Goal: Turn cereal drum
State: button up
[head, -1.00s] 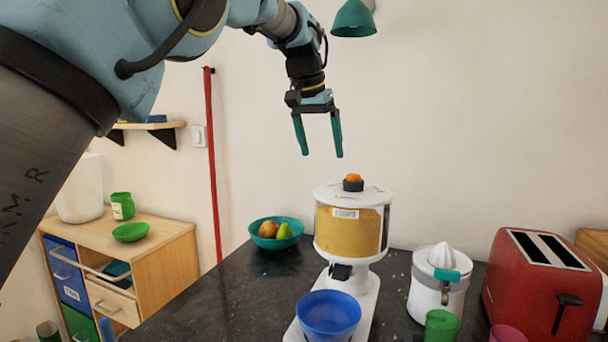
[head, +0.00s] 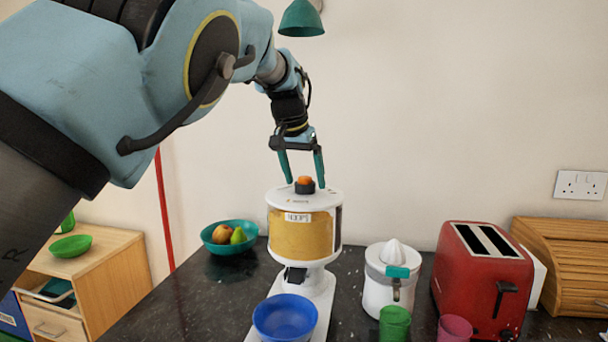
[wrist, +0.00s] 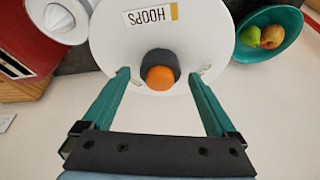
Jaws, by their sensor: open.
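The cereal drum (head: 302,236) is a yellow-filled cylinder with a white lid on a white stand. I cannot tell whether a finger touches the lid. A blue bowl (head: 285,318) sits under the drum on the stand's base.
A white juicer (head: 386,290), green cup (head: 394,324), pink cup (head: 455,329) and red toaster (head: 480,285) stand to the right. A teal fruit bowl (head: 222,246) is at the left. A green lamp (head: 301,18) hangs above. Dark counter (head: 190,300) at the front left is clear.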

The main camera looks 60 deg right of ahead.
jog(key=shift+d+f, duration=0.1)
jog(key=shift+f, duration=0.2)
grip_shut()
dwell(0.6)
